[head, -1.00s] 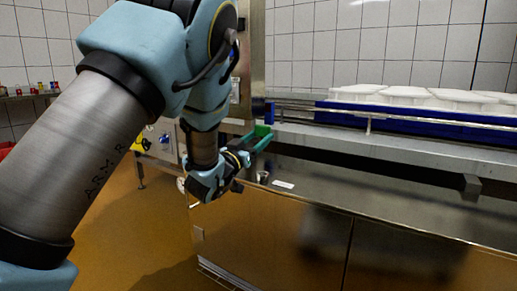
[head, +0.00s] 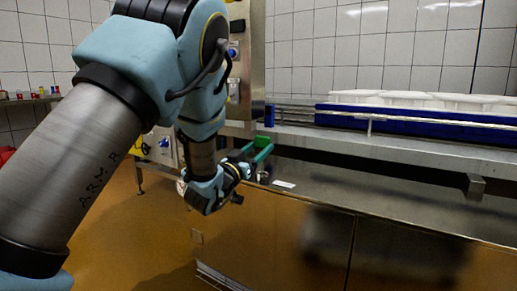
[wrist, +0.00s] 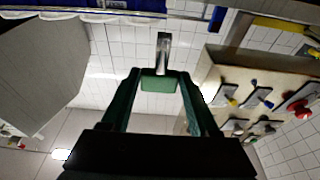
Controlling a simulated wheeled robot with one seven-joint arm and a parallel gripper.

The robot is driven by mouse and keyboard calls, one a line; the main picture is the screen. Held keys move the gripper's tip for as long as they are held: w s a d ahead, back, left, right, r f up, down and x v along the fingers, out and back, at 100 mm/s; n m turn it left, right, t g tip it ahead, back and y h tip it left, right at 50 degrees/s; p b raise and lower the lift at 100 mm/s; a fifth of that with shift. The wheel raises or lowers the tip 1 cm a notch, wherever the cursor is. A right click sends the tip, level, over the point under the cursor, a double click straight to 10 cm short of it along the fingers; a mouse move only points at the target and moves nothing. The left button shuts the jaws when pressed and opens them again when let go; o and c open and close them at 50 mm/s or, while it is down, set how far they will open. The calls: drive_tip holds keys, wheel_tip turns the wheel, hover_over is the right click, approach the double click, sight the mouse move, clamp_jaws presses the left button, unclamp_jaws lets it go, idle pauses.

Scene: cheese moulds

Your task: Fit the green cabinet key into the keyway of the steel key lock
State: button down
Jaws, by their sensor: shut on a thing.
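The green cabinet key has a green head (wrist: 158,84) and a steel shaft (wrist: 163,52) in the wrist view. My gripper (wrist: 158,78), with green fingers, is shut on the head, and the shaft points out past the fingertips. In the head view my gripper (head: 265,150) is over the left end of the steel bench, and the key is too small to make out clearly. A small grey round fitting (head: 263,177) sits on the bench just below the fingers. It may be the steel key lock, but its keyway cannot be made out.
The steel bench (head: 400,205) has a white label (head: 284,184) near its left end. A raised rail shelf with a blue tray (head: 420,118) of white moulds (head: 405,98) runs behind. A panel (wrist: 225,75) with several switches and a red knob (wrist: 299,108) stands at right in the wrist view.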

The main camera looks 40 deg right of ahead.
drive_tip(key=shift+f+b, duration=0.65)
drive_tip(key=shift+f, duration=0.55)
drive_tip(key=shift+f+b, duration=1.25)
drive_tip(key=shift+b, duration=0.2)
idle(1.1)
drive_tip(key=shift+c, duration=0.3)
unclamp_jaws()
drive_tip(key=p+v, duration=0.1)
drive_tip(key=v, duration=0.9)
drive_tip(key=shift+a, duration=0.4)
drive_tip(key=shift+f, duration=0.15)
